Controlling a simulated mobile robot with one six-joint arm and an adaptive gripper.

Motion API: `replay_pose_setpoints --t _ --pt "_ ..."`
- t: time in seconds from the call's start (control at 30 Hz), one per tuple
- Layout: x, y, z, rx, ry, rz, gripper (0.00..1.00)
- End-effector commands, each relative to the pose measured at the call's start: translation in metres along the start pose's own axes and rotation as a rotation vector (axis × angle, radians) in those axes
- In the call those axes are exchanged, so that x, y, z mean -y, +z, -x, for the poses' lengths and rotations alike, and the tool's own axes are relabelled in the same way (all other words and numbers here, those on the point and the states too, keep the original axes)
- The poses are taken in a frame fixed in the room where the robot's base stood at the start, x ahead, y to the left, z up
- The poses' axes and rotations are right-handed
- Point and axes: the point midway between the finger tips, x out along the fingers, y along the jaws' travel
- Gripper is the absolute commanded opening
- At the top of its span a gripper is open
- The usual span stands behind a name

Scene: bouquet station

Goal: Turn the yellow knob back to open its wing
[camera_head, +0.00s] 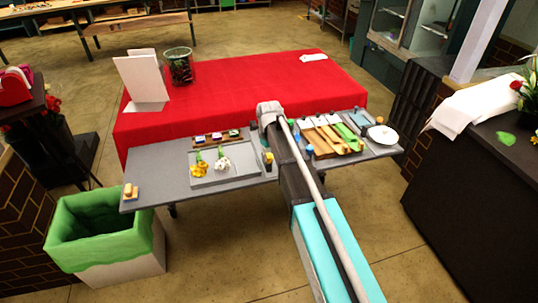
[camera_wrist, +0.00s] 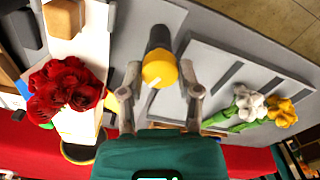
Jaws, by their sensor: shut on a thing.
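The yellow knob (camera_wrist: 160,70) with a dark stem sits between the fingers of my gripper (camera_wrist: 161,80) in the wrist view. The gripper is shut on it, one finger on each side. In the head view the knob (camera_head: 268,158) shows small just left of my arm, and my fingers are hidden there. A grey panel (camera_head: 212,181) with raised strips lies left of the knob. It bears a yellow flower (camera_head: 200,168) and a white flower (camera_head: 223,161). Which part is the knob's wing, I cannot tell.
Red flowers (camera_wrist: 65,92) lie beside the knob in the wrist view. A blue knob (camera_head: 309,150) and several slats (camera_head: 325,138) are right of my arm. A red-covered table (camera_head: 260,75) stands behind, a green-lined bin (camera_head: 103,235) at front left.

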Motion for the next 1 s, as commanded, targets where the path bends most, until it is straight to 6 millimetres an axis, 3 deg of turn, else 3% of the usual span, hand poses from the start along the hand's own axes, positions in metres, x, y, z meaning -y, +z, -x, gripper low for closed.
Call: replay_pose_setpoints --t 0.5,1.0 --pt "0.0001 0.0002 -0.0001 0.000 0.000 0.361 0.00" --pt "0.0001 0.0002 -0.0001 0.000 0.000 0.410 0.00"
